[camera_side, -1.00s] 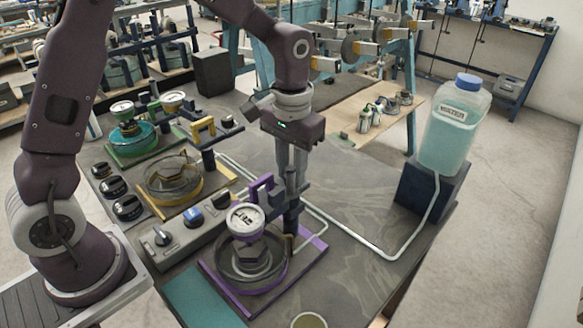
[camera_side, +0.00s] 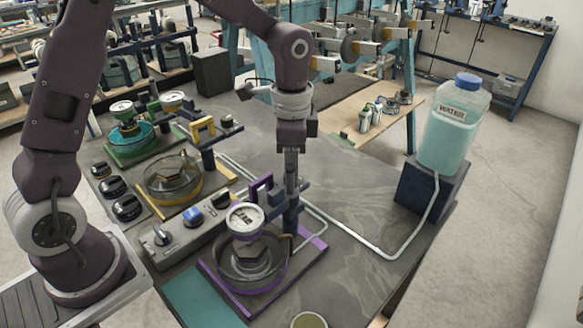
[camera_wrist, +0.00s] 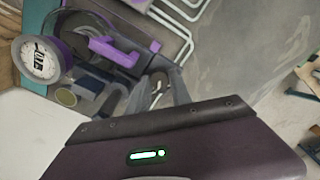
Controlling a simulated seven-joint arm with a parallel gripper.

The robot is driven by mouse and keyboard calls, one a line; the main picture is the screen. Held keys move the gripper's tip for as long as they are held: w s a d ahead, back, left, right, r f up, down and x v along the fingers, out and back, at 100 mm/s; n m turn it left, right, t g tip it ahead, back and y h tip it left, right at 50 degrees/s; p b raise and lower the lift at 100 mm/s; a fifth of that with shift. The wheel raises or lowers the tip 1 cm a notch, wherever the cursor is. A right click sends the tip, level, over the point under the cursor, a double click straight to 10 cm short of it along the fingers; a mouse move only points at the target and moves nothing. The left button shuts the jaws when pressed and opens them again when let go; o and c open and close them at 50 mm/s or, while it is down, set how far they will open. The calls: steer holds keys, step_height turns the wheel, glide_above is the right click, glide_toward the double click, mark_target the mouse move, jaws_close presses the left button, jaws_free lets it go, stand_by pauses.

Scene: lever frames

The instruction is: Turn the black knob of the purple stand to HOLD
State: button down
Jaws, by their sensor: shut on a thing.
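The purple stand (camera_side: 316,250) is at the front of the bench, with a glass bowl, a round white gauge (camera_side: 245,217), a purple handle (camera_side: 261,187) and a dark post (camera_side: 291,217). My gripper (camera_side: 291,184) points down at the top of the post, its fingers seen edge-on and shut on what I take to be the black knob. The knob itself is hidden by the fingers in the side view. The wrist view shows my gripper (camera_wrist: 150,82) beside the purple handle (camera_wrist: 115,50) and gauge (camera_wrist: 40,60). No HOLD mark is readable.
A water jug (camera_side: 452,125) on a dark block stands at the right, with a white tube (camera_side: 350,238) running along the bench. A yellow stand (camera_side: 205,193), a green stand (camera_side: 130,155) and a grey switch box (camera_side: 178,235) are to the left.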

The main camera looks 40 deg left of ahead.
steer(key=shift+m, duration=1)
steer(key=c, duration=1.1)
jaws_free()
steer(key=shift+c, duration=0.2)
